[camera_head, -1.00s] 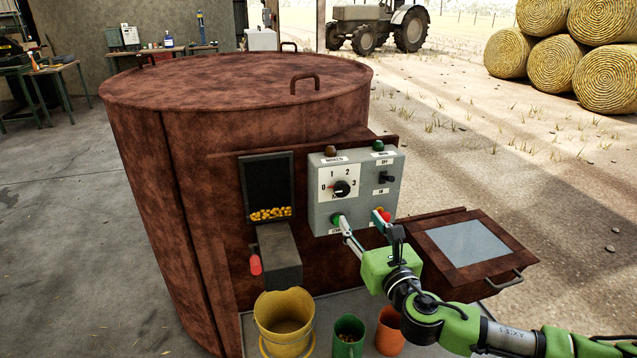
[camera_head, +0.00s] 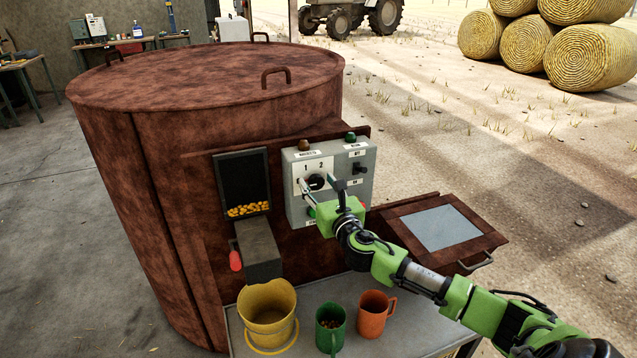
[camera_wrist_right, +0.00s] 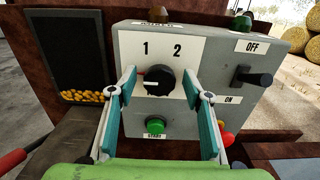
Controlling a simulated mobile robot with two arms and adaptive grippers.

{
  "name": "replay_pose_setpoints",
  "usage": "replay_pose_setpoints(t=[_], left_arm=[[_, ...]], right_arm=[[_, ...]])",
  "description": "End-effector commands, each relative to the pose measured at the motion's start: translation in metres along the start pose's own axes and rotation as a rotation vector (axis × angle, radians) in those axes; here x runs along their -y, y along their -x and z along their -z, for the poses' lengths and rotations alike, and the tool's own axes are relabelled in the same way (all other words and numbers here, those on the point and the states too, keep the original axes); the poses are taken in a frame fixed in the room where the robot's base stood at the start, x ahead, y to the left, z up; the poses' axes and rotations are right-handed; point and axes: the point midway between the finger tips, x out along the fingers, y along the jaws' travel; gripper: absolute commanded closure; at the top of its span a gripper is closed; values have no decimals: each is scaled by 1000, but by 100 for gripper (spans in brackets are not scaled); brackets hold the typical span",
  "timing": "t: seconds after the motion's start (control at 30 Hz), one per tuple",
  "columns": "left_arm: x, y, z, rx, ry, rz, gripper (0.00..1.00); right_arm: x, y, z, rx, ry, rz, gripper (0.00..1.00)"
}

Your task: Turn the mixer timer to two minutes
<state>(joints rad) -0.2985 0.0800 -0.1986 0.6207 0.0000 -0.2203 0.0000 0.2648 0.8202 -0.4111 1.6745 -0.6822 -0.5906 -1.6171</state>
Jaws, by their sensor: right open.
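The mixer timer is a black knob (camera_head: 316,182) on a white dial of the grey control box (camera_head: 297,212). In the right wrist view the knob (camera_wrist_right: 159,81) has its white mark pointing left, below and left of the 1. The numbers 1 and 2 show there; the left and right ends of the dial are hidden by my fingers. My right gripper (camera_head: 319,190) is open in front of the dial. In the wrist view its fingers (camera_wrist_right: 163,92) stand on either side of the knob, with gaps visible. My left gripper is out of view.
A green start button (camera_wrist_right: 156,126) sits below the knob, and a red button (camera_wrist_right: 225,138) is right of it. A black switch (camera_head: 359,168) is on the box's right. A chute (camera_head: 259,250), yellow bucket (camera_head: 267,305), green mug (camera_head: 330,327) and orange mug (camera_head: 375,313) stand below.

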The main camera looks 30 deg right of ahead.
Motion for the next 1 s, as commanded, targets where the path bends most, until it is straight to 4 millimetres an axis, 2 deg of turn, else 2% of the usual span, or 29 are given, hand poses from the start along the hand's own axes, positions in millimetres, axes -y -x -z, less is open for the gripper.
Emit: replay_pose_setpoints(t=[0.3, 0.33, 0.43, 0.47, 0.77, 1.0], left_arm=[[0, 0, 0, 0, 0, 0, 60], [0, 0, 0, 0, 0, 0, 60], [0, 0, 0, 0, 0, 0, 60], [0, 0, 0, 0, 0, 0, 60], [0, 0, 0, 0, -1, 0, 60], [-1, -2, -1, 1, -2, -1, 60]], right_arm=[[0, -2, 1, -1, 0, 0, 54], [0, -2, 1, -1, 0, 0, 60], [0, -2, 1, -1, 0, 0, 86], [0, -2, 1, -1, 0, 0, 88], [0, -2, 1, -1, -20, 0, 89], [0, -2, 1, -1, -128, 1, 89]])
